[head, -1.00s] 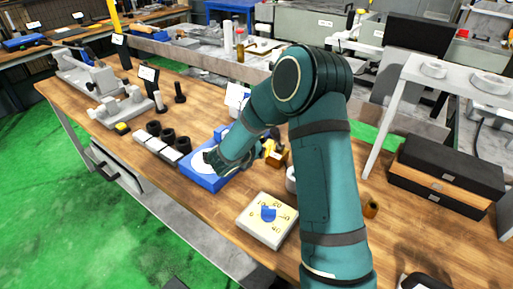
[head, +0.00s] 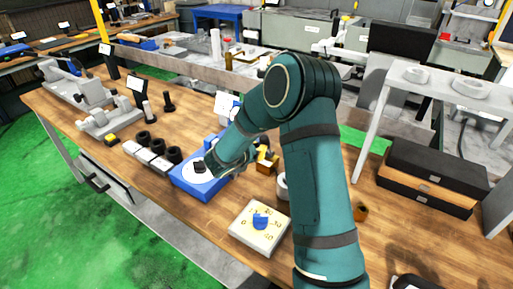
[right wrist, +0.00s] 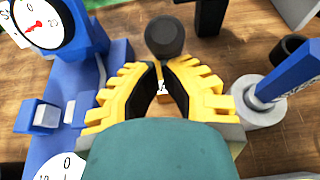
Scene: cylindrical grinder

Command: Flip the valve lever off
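In the right wrist view a blue bar-shaped lever (right wrist: 285,78) stands out from a grey round body (right wrist: 259,108), right of my right gripper (right wrist: 161,66). A small orange-brass part (right wrist: 162,90) shows between the yellow fingers, and a dark round knob (right wrist: 165,36) lies just beyond the fingertips. Which of these belongs to the valve is not clear. The fingertips are close together with a narrow gap; whether they grip anything cannot be told. In the head view my teal right arm hides much of this area. My left gripper is out of view.
A blue base with a white dial (head: 187,181) is left of my right wrist. A blue-framed gauge (right wrist: 40,22) stands upper left in the wrist view. A timer with a blue knob (head: 260,227) lies in front. Black cases (head: 430,178) are at right.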

